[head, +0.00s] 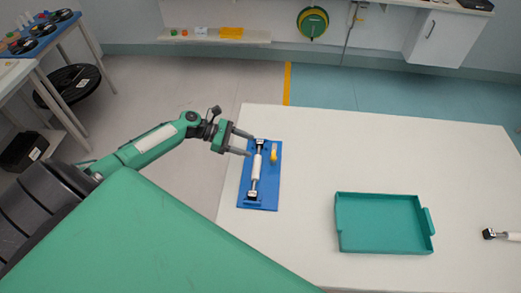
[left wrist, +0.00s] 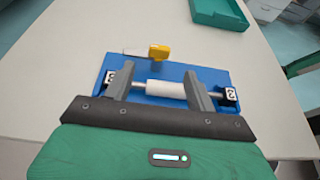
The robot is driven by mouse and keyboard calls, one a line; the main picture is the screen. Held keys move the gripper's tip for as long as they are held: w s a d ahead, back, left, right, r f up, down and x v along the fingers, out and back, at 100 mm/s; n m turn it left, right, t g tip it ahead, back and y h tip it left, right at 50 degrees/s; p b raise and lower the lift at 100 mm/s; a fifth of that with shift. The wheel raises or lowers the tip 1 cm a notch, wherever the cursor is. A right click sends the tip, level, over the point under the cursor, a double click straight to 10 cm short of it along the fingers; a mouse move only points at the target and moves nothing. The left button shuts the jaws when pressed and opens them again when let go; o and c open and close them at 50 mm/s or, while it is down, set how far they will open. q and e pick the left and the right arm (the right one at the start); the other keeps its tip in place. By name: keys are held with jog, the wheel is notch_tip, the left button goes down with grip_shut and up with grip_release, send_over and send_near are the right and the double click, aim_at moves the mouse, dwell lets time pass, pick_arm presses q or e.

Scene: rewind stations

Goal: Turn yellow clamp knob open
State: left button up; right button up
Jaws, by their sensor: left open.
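The yellow clamp knob (head: 274,153) is on the right side of a blue station board (head: 269,194), near its far end. In the left wrist view the knob (left wrist: 160,52) shows beyond the fingertips, beside a pale flat piece. A white roller (head: 257,167) runs along the board between two dark end blocks with white tags. My left gripper (head: 251,145) is open, at the left of the board's far part. In the left wrist view my left gripper (left wrist: 160,71) spreads its fingers over the white roller (left wrist: 166,88), apart from the knob. My right gripper is not in view.
An empty teal tray (head: 383,250) stands right of the board on the white table (head: 380,130). A white roller with a dark end (head: 513,236) lies at the right edge. Free table lies between board and tray. A side table (head: 35,45) with reels stands back left.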

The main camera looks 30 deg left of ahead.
pick_arm(q)
jog(key=shift+v, duration=1.5)
